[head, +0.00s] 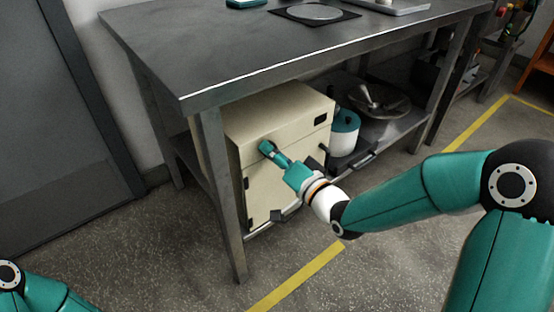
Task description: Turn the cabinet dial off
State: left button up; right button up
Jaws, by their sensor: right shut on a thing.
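A cream cabinet (280,114) stands on the lower shelf under a dark metal table. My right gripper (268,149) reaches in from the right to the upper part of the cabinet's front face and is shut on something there. The dial is hidden by the gripper, so its setting cannot be told. Of my left arm, only a teal part shows at the bottom left corner; its gripper is out of view.
The table (180,45) has a leg close to the cabinet's left side. A white container with a teal top (345,133) and a metal bowl (382,100) stand right of the cabinet. A yellow floor line (300,275) crosses open floor in front.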

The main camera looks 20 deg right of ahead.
jog(key=shift+a+f+n+b, duration=0.1)
jog(key=shift+f+n+b, duration=0.25)
jog(key=shift+n, duration=0.35)
jog(key=shift+s, duration=0.1)
jog(key=o, duration=0.9)
jog(key=shift+o, duration=1.2)
jog(key=shift+r, duration=0.1)
jog(key=v, duration=0.7)
jog(key=shift+s, duration=0.15)
